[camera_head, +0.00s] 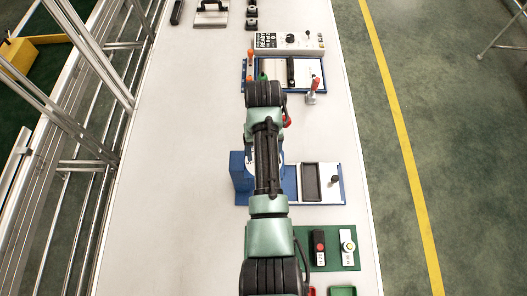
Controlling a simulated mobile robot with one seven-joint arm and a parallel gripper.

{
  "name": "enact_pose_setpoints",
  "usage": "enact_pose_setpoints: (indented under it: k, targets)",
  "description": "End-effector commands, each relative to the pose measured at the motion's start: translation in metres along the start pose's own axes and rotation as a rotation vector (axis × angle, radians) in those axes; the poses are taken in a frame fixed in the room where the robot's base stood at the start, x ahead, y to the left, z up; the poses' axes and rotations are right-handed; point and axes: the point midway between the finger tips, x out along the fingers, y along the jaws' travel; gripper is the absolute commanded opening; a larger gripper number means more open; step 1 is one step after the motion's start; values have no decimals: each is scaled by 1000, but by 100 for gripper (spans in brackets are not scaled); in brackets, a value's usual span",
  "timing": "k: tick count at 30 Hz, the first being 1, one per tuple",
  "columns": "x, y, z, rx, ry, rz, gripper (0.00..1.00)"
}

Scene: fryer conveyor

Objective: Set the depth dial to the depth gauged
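A white control box (289,42) stands at the far right part of the white bench. It carries a small dark display with light text (265,40), a black round dial (290,38) and smaller controls on its right. The dial's setting is too small to read. My arm reaches up the middle of the picture, and its dark wrist (264,94) is over the near edge of a blue-framed fixture (318,87), just short of the box. My gripper's fingers are hidden under the wrist, so I cannot tell whether they are open or hold anything. No depth reading is legible.
The fixture bears a black bar (291,72) and an orange handle (250,62); a red-handled clamp (313,88) stands beside it. Nearer are a blue station with a dark tray (311,182) and a green button plate (345,237).

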Motion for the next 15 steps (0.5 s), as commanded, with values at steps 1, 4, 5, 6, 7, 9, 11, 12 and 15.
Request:
enact_pose_setpoints:
  k: [1, 4, 5, 6, 7, 9, 11, 12, 15]
  targets:
    - [-7, 0, -1, 0, 5, 1, 74]
    - [-27, 0, -2, 0, 10, 1, 74]
    - [-34, 0, -2, 0, 9, 1, 74]
    - [-44, 0, -2, 0, 10, 1, 74]
    - [-52, 0, -2, 0, 10, 1, 74]
    - [-71, 0, -2, 0, 10, 1, 74]
    - [-91, 0, -1, 1, 5, 1, 74]
    - [-100, 0, -1, 1, 5, 1, 74]
    - [-110, 0, 0, 1, 1, 0, 74]
